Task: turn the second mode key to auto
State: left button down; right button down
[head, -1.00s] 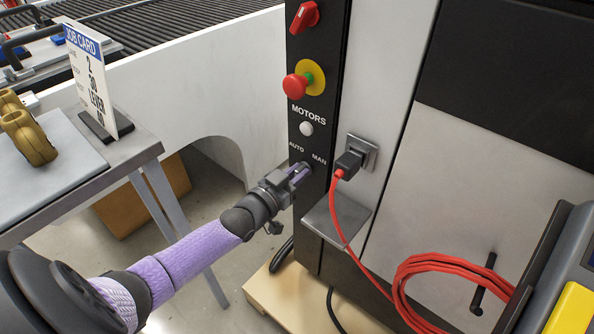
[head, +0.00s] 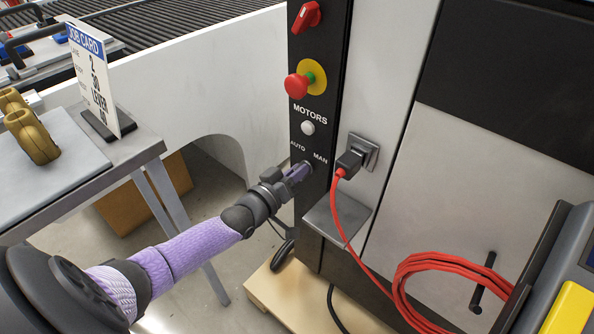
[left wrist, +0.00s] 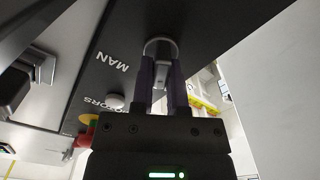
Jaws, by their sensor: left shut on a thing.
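The mode key (left wrist: 160,82) stands in its round metal key switch (left wrist: 160,48) on the black panel, in the left wrist view. My left gripper (head: 304,170) is at the panel, below the AUTO and MAN lettering (head: 308,153). In the left wrist view its two purple fingers (left wrist: 162,84) are shut on the key, one on each side. In the head view the fingers cover the key, so I cannot tell there which way it points. MAN shows in the left wrist view; AUTO does not. My right gripper is in neither view.
Above the key are a white button (head: 307,128), a red emergency stop (head: 297,86) and a red rotary switch (head: 306,17). A black plug (head: 349,162) with a red cable sits close right, over a small grey shelf (head: 337,222). A job card (head: 92,75) stands on the left table.

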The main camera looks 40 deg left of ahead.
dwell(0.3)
pick_arm(q)
jog(key=c, duration=0.6)
grip_release()
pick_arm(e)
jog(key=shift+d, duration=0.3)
pick_arm(q)
jog(key=s+p, duration=0.1)
jog(key=s, duration=0.2)
jog(key=s+p, duration=0.1)
jog(key=s, duration=0.2)
jog(key=s+p, duration=0.2)
jog(key=s, duration=0.2)
jog(key=shift+a, duration=0.4)
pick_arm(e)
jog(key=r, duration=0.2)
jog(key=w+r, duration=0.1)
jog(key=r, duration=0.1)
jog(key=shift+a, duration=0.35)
